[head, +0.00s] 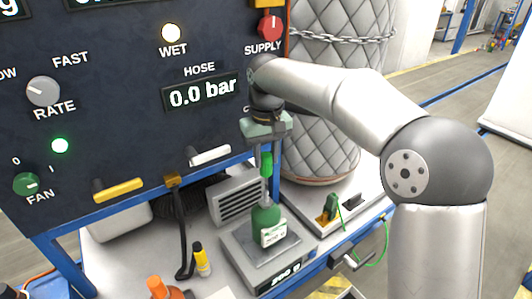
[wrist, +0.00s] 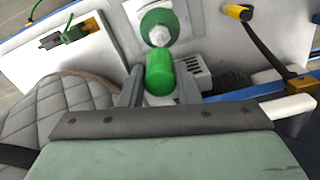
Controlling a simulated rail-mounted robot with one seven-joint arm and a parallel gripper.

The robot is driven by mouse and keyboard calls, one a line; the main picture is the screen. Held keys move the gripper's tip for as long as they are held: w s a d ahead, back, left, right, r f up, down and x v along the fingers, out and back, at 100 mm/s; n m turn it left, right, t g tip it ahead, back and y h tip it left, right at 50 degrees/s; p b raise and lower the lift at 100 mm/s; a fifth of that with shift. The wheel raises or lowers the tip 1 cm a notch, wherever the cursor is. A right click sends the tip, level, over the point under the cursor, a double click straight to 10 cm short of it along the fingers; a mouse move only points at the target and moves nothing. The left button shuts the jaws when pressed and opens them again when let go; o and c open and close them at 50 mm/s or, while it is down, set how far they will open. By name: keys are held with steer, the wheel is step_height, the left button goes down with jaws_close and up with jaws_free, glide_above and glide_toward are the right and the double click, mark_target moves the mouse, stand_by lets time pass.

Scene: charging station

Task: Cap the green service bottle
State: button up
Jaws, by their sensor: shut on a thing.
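The green service bottle (head: 267,226) stands upright on a scale (head: 233,251), with a white label on its front. In the wrist view the bottle (wrist: 150,18) shows beyond my fingers, with a pale neck. My gripper (head: 266,157) points down over the bottle and is shut on a green cap (head: 266,165). In the wrist view the cap (wrist: 159,72) sits between the two grey fingers (wrist: 159,85). In the head view the cap is close above the bottle's neck; I cannot tell whether they touch.
The control panel (head: 120,110) with knobs and handles rises behind on the left. A quilted tank (head: 325,150) stands behind my arm. A tray with a green clip (head: 334,207) lies right.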

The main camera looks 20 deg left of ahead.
steer(key=b, duration=0.3)
glide_above(266, 192)
steer(key=shift+f, duration=2.5)
steer(key=shift+p, duration=0.75)
steer(key=shift+f+b, duration=1.65)
steer(key=shift+f, duration=0.95)
steer(key=o, duration=1)
step_height(266, 192, up, 17)
steer(key=shift+r+p, duration=0.2)
steer(key=shift+p, duration=0.1)
